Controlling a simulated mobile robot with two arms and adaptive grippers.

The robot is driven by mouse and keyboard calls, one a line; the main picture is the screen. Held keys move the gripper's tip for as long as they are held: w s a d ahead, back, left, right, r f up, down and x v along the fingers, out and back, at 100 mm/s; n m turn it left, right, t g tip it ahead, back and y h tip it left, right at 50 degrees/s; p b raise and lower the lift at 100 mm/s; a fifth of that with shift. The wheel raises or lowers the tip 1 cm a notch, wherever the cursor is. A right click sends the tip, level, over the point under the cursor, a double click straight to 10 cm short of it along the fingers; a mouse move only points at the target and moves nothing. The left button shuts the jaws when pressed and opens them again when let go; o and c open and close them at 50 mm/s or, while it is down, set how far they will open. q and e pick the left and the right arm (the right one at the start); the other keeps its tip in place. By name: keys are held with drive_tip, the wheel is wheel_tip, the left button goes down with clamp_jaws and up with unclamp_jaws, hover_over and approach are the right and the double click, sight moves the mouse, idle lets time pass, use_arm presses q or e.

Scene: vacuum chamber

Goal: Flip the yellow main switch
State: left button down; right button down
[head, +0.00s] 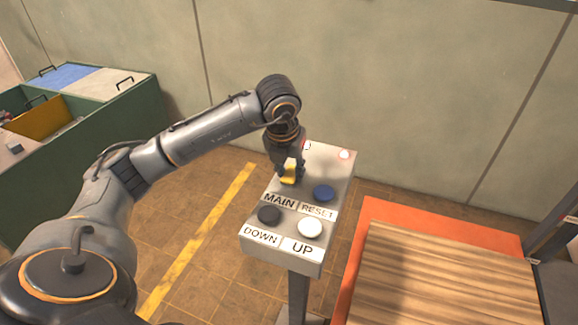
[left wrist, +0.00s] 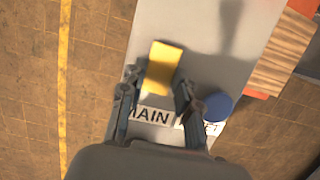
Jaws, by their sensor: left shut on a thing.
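The yellow main switch (head: 291,174) stands on the grey control panel (head: 330,163), just above the label MAIN (head: 279,201). My left gripper (head: 288,168) points down at the switch from above and is shut on it. In the left wrist view the yellow switch (left wrist: 162,66) lies between the two fingers of my left gripper (left wrist: 158,88), with its far end showing beyond the fingertips. The gripper hides part of the switch in the head view. My right gripper is not in view.
A blue RESET button (head: 323,192) is close to the right of the switch. A black DOWN button (head: 269,215) and a white UP button (head: 310,228) are nearer. A wood-topped orange platform (head: 440,275) stands to the right.

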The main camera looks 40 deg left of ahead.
sight(291, 174)
use_arm(q)
drive_tip(key=shift+w+r+g+p, duration=0.3)
drive_tip(key=shift+g+p, duration=0.35)
drive_tip(key=shift+g, duration=0.25)
drive_tip(key=shift+w+a+f+g+h+p, duration=0.1)
drive_tip(key=shift+f+g+h+p, duration=0.1)
drive_tip(key=shift+g+h+p, duration=0.3)
drive_tip(key=c, duration=1)
unclamp_jaws()
drive_tip(key=shift+o, duration=0.2)
wheel_tip(291, 174, up, 12)
drive_tip(key=shift+f, duration=0.1)
